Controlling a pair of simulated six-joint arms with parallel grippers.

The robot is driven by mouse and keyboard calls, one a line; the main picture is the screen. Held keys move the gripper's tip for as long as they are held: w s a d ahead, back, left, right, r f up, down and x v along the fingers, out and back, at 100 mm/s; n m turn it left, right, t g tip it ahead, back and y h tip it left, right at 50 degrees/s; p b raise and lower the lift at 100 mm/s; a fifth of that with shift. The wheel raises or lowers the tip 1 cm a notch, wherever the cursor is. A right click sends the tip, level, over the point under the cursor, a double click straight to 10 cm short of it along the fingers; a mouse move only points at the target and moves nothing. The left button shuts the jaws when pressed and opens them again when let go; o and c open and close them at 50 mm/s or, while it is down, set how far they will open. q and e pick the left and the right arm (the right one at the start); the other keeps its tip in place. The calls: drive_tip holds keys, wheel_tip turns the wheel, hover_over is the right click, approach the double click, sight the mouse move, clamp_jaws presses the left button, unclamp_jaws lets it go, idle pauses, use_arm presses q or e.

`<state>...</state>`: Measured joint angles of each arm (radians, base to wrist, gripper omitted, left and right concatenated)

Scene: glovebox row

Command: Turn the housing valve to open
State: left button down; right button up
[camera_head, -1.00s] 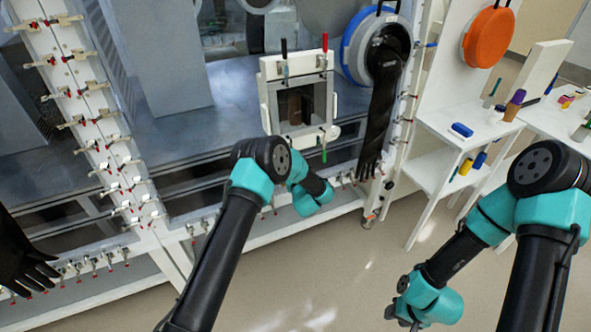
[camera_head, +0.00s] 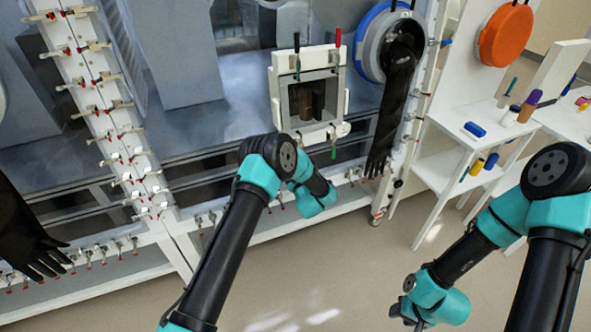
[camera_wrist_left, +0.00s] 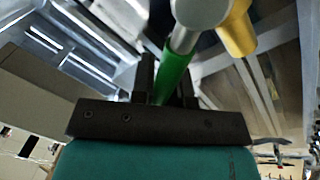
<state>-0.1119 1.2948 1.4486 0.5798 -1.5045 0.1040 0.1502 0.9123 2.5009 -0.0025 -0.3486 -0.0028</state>
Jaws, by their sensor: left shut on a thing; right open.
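No valve can be made out for certain. In the left wrist view my left gripper (camera_wrist_left: 168,85) is shut on a green handle (camera_wrist_left: 174,75). The handle runs up to a grey rounded metal piece (camera_wrist_left: 200,12), with a yellow part (camera_wrist_left: 237,32) beside it. In the head view my left forearm and wrist hide the left gripper. A small green handle (camera_head: 333,153) shows below the white-framed window box (camera_head: 277,105); I cannot tell whether it is the held one. My right gripper (camera_head: 406,317) is open and low over the floor, apart from everything.
The glovebox front carries rows of clamps (camera_head: 112,105). Black gloves hang at the left (camera_head: 25,240) and right (camera_head: 395,105). An orange disc (camera_head: 505,33) is on a white panel. A white side table (camera_head: 445,165) holds small bottles. The floor at front is clear.

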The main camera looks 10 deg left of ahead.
use_arm(q)
drive_tip(key=c, duration=1.1)
unclamp_jaws()
drive_tip(key=v, duration=1.7)
drive_tip(key=shift+s, duration=0.15)
drive_tip(key=shift+d+f, duration=0.1)
drive_tip(key=shift+c, duration=0.5)
